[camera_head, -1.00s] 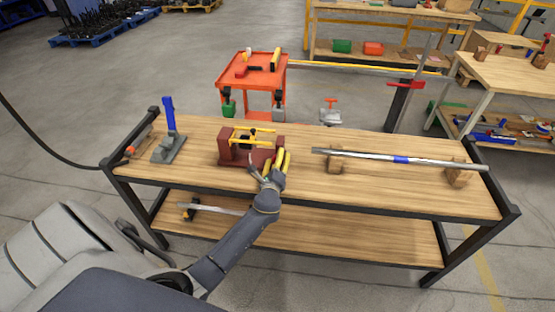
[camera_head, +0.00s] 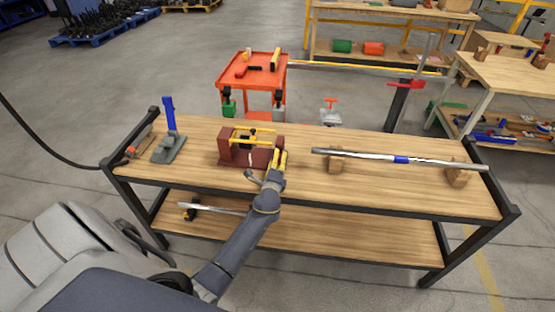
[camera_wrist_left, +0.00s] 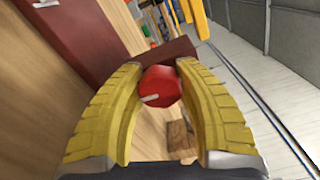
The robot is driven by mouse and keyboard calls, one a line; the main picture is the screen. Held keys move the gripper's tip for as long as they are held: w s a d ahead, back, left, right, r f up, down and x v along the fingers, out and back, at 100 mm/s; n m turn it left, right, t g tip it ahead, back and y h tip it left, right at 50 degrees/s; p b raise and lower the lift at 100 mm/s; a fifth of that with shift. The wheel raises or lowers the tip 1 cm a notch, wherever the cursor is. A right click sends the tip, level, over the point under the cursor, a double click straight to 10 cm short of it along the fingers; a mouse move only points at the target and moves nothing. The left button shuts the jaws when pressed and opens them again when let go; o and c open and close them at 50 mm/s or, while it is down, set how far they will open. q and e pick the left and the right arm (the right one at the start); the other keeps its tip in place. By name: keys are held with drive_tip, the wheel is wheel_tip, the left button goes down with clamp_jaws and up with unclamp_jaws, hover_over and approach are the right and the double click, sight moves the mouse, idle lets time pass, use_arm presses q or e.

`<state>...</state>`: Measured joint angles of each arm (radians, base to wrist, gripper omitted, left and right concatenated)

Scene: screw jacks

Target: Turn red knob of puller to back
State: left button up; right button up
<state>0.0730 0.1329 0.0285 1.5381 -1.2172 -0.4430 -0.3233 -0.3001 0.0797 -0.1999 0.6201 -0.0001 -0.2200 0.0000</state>
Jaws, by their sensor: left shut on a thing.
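The puller (camera_head: 252,147) is a dark red block frame with a yellow bridge on top, near the back of the bench, left of its middle. Its red knob (camera_wrist_left: 160,88), with a pale line across it, shows in the left wrist view between the two yellow fingers. My left gripper (camera_head: 279,160) is at the front right of the puller, and its fingers also show in the left wrist view (camera_wrist_left: 158,92). They are shut on the knob. In the head view the knob is hidden behind the gripper. My right gripper is not in view.
A blue-handled clamp (camera_head: 169,135) stands left of the puller. A metal bar (camera_head: 375,157) with a blue band rests on two wooden blocks to the right. The front of the wooden bench (camera_head: 340,190) is clear. An orange cart (camera_head: 253,75) stands behind.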

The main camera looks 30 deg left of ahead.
use_arm(q)
drive_tip(key=o, duration=1)
drive_tip(key=v, duration=1.2)
